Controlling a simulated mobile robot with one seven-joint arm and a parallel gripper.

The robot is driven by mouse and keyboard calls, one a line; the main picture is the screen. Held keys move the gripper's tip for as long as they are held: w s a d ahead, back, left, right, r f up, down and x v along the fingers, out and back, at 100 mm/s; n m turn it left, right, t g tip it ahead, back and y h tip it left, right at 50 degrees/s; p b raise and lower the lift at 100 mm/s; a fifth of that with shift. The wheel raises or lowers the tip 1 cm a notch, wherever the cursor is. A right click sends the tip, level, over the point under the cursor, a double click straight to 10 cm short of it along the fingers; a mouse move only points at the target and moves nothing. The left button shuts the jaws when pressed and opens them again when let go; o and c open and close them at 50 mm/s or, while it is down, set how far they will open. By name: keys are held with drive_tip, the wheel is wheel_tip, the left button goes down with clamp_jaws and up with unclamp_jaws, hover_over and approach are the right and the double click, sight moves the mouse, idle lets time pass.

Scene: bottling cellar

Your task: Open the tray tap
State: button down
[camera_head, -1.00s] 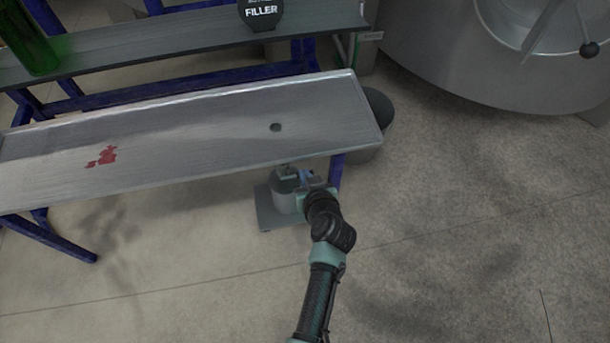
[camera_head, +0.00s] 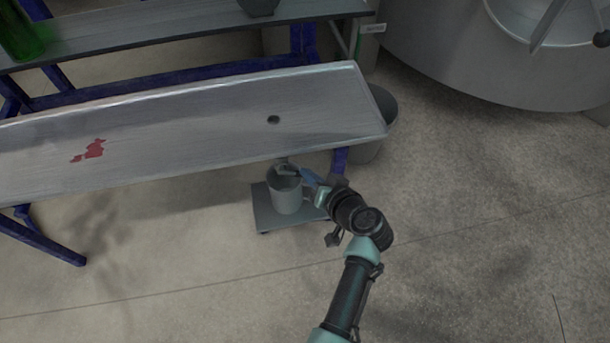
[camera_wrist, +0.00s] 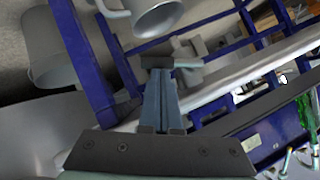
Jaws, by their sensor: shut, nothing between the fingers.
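The long metal tray (camera_head: 190,130) slopes across the head view, with a round drain hole (camera_head: 273,119) near its right end. The tap (camera_head: 284,170) hangs under the tray's near edge, above a grey jug (camera_head: 287,196). In the wrist view the tap (camera_wrist: 187,63) lies just beyond my fingertips, and the jug (camera_wrist: 160,20) is at the top. My gripper (camera_head: 306,176) is shut and empty, its tips close to the tap from the right. In the wrist view my gripper (camera_wrist: 160,75) overlaps the tap, so I cannot tell whether they touch.
The jug stands on a flat grey platform (camera_head: 262,212) on the floor. A blue leg (camera_head: 340,160) of the tray stand and a grey bucket (camera_head: 375,140) are right of the tap. A green bottle (camera_head: 17,35) stands on the rear shelf. The floor at right is clear.

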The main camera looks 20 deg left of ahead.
drive_tip(key=f+m+y+b, duration=0.1)
drive_tip(key=m+y+b, duration=0.1)
drive_tip(key=b, duration=0.1)
drive_tip(key=a+f+m+y+b, duration=0.1)
drive_tip(key=f+m+y+b, duration=0.1)
drive_tip(key=b, duration=0.2)
drive_tip(key=s+f+m+g+y+b, duration=0.1)
drive_tip(key=f+m+y+b, duration=0.1)
drive_tip(key=m+b, duration=0.1)
drive_tip(key=shift+s+a+f+y+b, duration=0.1)
drive_tip(key=shift+a+f+y+b, duration=0.1)
drive_tip(key=shift+a+y+b, duration=0.15)
drive_tip(key=shift+s+a, duration=0.1)
drive_tip(key=shift+a, duration=0.1)
drive_tip(key=shift+d, duration=0.1)
idle(0.4)
